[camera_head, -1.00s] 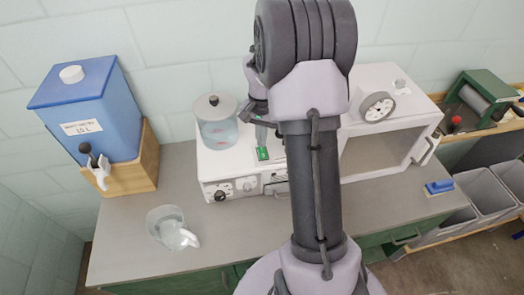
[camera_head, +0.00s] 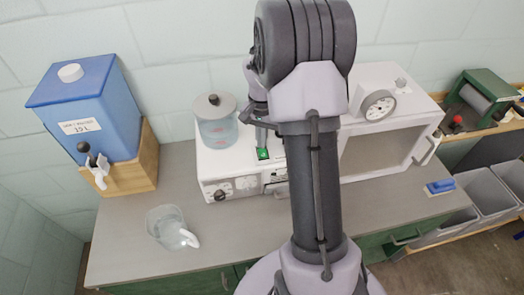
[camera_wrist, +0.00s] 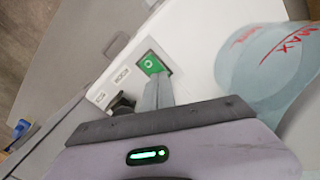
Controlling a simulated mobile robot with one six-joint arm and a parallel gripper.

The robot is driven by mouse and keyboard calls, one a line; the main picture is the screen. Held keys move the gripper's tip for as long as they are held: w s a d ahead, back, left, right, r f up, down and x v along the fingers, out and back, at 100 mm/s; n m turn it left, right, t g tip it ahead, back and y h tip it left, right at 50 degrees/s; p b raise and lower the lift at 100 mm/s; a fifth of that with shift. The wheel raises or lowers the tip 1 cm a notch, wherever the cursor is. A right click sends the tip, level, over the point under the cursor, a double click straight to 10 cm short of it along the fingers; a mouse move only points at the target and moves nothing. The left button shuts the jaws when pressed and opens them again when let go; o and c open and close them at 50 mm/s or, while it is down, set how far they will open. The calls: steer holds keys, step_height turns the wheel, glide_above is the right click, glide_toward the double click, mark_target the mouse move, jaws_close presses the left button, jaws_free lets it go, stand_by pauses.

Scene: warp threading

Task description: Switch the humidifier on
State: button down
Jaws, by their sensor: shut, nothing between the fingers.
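The humidifier (camera_head: 215,168) is a white box on the counter with a clear water tank (camera_head: 216,127) under a grey lid and dials on its front. A small green switch (camera_head: 263,154) sits on its top, right of the tank. In the wrist view the green switch (camera_wrist: 152,63) shows a pale round mark, and the tank (camera_wrist: 262,65) with red MAX lettering is to its right. My gripper (camera_wrist: 156,82) is shut and empty, its fingertips right at the switch's edge. I cannot tell whether they touch it. My forearm hides the humidifier's right part in the head view.
A blue water container (camera_head: 88,110) with a tap stands on a wooden stand at left. A clear pitcher (camera_head: 168,228) stands on the counter in front. A white open-fronted cabinet (camera_head: 385,150) is at right, with a blue-handled brush (camera_head: 440,187) near the counter's right end.

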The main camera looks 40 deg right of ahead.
steer(key=shift+f+b, duration=0.3)
steer(key=shift+f, duration=0.15)
step_height(320, 180, up, 7)
steer(key=p, duration=0.5)
stand_by(0.4)
